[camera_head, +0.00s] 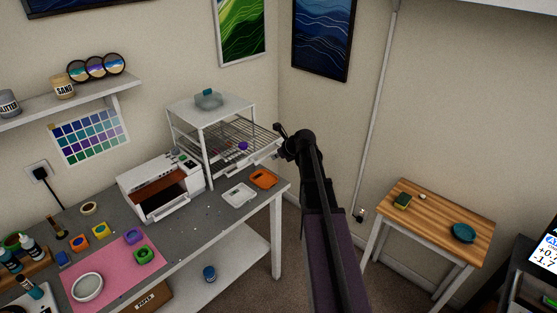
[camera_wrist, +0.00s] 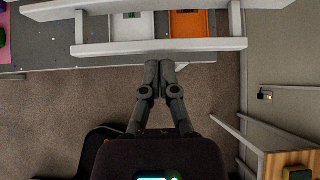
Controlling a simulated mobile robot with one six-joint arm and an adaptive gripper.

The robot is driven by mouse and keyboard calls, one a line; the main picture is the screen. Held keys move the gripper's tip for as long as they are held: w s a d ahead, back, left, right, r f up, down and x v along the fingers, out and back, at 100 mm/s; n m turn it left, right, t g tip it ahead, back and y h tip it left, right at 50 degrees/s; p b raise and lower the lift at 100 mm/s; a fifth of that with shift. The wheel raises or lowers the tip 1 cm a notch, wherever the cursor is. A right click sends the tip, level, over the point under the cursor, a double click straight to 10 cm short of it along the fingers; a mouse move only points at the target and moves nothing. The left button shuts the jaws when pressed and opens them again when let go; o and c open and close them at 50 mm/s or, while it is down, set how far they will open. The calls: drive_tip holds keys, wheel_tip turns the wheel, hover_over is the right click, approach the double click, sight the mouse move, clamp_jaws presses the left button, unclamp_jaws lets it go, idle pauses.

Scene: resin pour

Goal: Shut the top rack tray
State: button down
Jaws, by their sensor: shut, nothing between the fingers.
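The white rack (camera_head: 203,152) stands at the back right end of the grey workbench. Its wire tray (camera_head: 236,131) juts out of the frame toward the right, with a small purple piece (camera_head: 243,146) on it. In the wrist view a white front bar (camera_wrist: 110,48) crosses the top of the picture. My gripper (camera_head: 281,131) is shut and empty. In the wrist view its fingertips (camera_wrist: 160,65) are together just at the lower edge of that bar. I cannot tell whether they touch it. My arm hides part of the area to the right.
A white shallow tray (camera_head: 238,194) and an orange tray (camera_head: 263,179) lie on the workbench (camera_head: 215,215) below the rack. A white printer-like machine (camera_head: 160,186) stands left of it. A small wooden table (camera_head: 435,215) stands at the right, with open floor between.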

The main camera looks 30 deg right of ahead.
approach(240, 138)
drive_tip(key=x, duration=0.8)
drive_tip(key=shift+w+a, duration=0.1)
drive_tip(key=shift+w, duration=0.2)
idle(0.3)
drive_tip(key=shift+s, duration=0.15)
